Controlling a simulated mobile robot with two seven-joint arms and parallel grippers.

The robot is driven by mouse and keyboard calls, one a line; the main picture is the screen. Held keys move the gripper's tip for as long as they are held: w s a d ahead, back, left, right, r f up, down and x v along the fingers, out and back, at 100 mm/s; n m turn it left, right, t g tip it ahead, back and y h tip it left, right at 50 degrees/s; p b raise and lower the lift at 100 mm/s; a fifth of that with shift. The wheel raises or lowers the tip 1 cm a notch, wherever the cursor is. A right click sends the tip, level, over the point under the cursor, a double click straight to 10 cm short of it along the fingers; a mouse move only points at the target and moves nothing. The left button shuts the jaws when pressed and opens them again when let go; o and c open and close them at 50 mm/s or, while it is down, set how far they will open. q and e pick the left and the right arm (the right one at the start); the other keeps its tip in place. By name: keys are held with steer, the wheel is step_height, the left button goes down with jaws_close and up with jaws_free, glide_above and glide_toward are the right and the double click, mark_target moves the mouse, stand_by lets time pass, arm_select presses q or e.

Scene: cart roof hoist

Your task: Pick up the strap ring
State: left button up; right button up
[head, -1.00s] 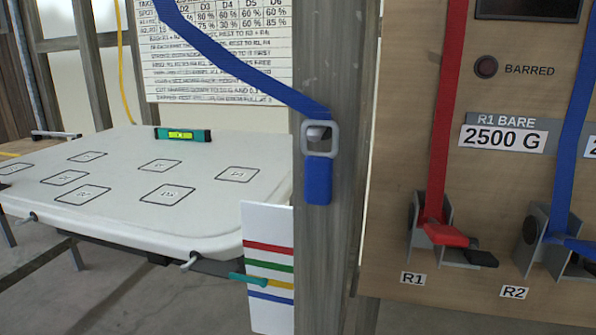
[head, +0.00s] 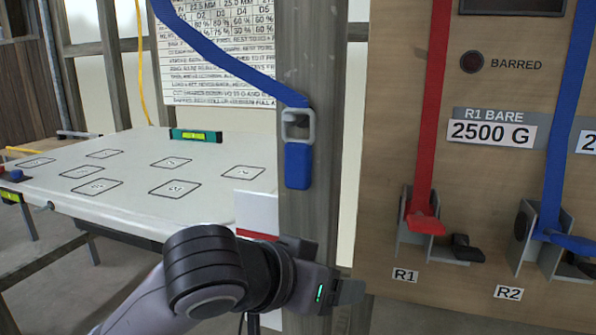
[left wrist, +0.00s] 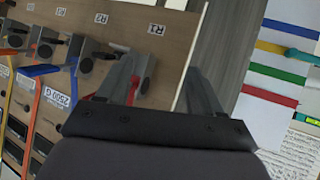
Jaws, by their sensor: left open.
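The strap ring (head: 298,124) is a grey squarish ring on the wooden post (head: 311,210). A blue strap (head: 225,58) runs down to it from the upper left, and a blue tab (head: 298,166) hangs below it. My left gripper (head: 338,280) is in front of the post, well below the ring and apart from it. In the left wrist view my left gripper (left wrist: 162,85) has its fingers apart with nothing between them. The ring does not show in that view. My right gripper is in neither current view.
A wooden panel (head: 400,280) with red and blue straps in cam buckles stands right of the post. A white roof panel (head: 120,215) with marked squares and a green level (head: 196,135) lies at the left. A colour-striped card (left wrist: 280,75) is close to the post.

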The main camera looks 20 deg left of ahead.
arm_select(q)
step_height(320, 180, up, 9)
steer(key=a+t+y, duration=0.1)
steer(key=t+y, duration=0.1)
steer(key=n+t+y, duration=0.2)
steer(key=n+y, duration=0.1)
glide_toward(295, 152)
steer(key=x, duration=0.3)
steer(key=p+x, duration=0.1)
steer(key=x, duration=0.4)
steer(key=shift+w, duration=0.4)
steer(key=shift+w+f, duration=0.3)
steer(key=shift+w, duration=0.15)
steer(key=c, duration=0.9)
